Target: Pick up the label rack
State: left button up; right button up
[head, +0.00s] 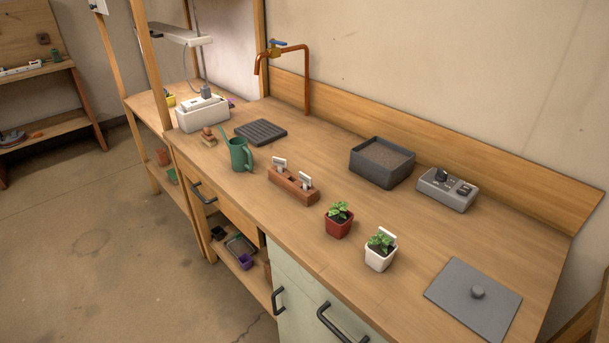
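The label rack (292,188) is a small reddish-brown wooden block with slots on top. It sits on the wooden counter, near the middle of the head view. Two white labels stand upright in it, one towards the left (280,165) and one towards the right (305,181). Nothing touches the rack. Neither of my grippers shows in the head view.
A green watering can (240,155) stands left of the rack. A red pot (339,222) and a white pot (380,254) with plants stand to its right. Behind are a dark soil tray (382,178) and a grey control box (447,191). A grey lid (472,301) lies front right.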

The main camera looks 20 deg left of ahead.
aim_at(288, 181)
jog(key=j+u, duration=0.25)
jog(key=i+j+u, duration=0.2)
jog(key=j, duration=0.15)
jog(key=j+u, duration=0.25)
jog(key=i+j, duration=0.05)
